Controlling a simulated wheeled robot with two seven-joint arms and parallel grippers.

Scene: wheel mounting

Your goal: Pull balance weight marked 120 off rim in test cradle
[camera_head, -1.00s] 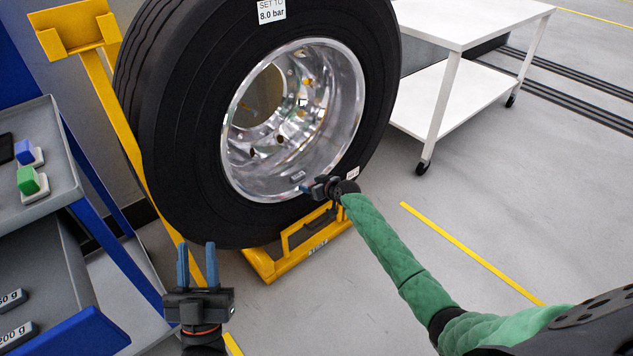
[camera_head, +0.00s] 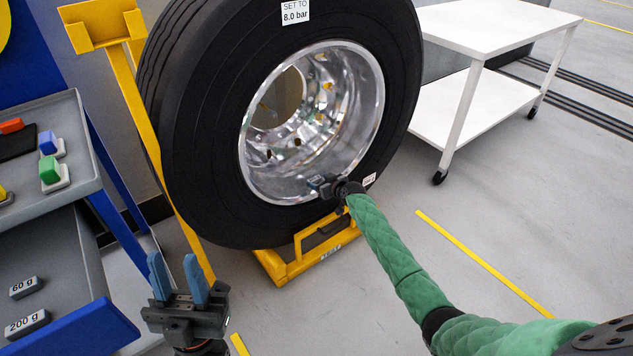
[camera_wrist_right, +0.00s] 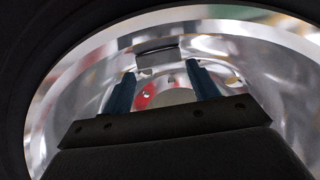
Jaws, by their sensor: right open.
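The large black tyre (camera_head: 200,130) stands upright in the yellow cradle (camera_head: 275,262), with a shiny metal rim (camera_head: 262,187). In the right wrist view a small dark grey weight (camera_wrist_right: 157,59) sits on the rim's inner edge, just beyond and between my fingertips. Its marking cannot be read. My right gripper (camera_head: 318,184) is at the rim's lower edge and hides the weight in the head view. Its two blue fingers, also in the wrist view (camera_wrist_right: 163,75), are apart with nothing between them. My left gripper (camera_head: 175,265) is open and empty, in front of the cradle's left post.
A grey and blue tool cart (camera_head: 80,165) at left holds coloured blocks above and weights marked 60 g (camera_head: 26,287) and 200 g (camera_head: 27,323) below. A white table (camera_head: 490,30) stands behind right. The floor at right is clear.

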